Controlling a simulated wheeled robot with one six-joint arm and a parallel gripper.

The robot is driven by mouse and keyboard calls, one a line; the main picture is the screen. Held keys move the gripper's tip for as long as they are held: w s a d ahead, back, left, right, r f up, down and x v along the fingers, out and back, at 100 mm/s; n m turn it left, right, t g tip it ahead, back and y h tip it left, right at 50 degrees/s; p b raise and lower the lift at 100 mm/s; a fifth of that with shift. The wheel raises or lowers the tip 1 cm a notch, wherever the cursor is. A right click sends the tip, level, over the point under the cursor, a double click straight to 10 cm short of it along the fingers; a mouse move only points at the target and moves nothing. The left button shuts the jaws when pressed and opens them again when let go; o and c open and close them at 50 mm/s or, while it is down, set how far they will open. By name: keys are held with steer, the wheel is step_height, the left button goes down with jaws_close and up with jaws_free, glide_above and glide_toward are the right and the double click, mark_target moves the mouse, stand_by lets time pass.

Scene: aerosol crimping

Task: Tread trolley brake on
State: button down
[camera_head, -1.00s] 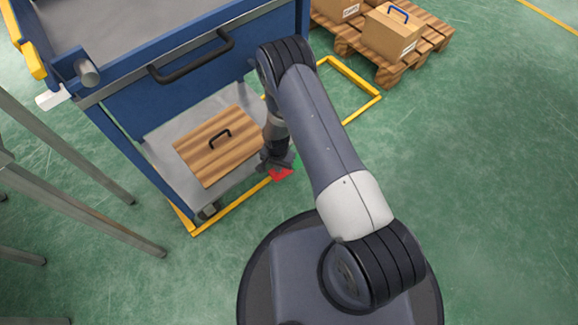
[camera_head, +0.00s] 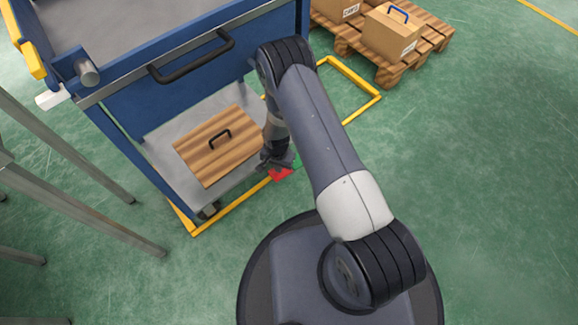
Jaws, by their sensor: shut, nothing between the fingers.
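The blue trolley (camera_head: 205,79) stands at the upper left, with a black handle and a grey lower shelf. Its brake pedal shows as a red part (camera_head: 280,174) and a small green part (camera_head: 297,162) low at its near right corner. My gripper (camera_head: 284,164) is shut and empty. It is right at the pedal in the picture, over its upper edge, and hides some of it. I cannot tell whether it touches the pedal or how far the pedal is tilted.
A wooden board with a black handle (camera_head: 218,146) lies on the lower shelf. A yellow floor marking (camera_head: 353,76) frames the trolley. Grey metal legs (camera_head: 113,231) stand at the left. A pallet (camera_head: 390,70) with cartons is at the top right. Green floor is clear at right.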

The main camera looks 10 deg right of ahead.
steer(key=shift+f, duration=0.15)
steer(key=shift+f+b, duration=1.5)
steer(key=shift+f, duration=0.05)
steer(key=shift+r, duration=0.2)
steer(key=shift+r+p, duration=2.35)
steer(key=shift+r, duration=1.6)
steer(key=shift+f, duration=0.1)
steer(key=shift+f+b, duration=2.3)
steer(key=shift+f, duration=1.65)
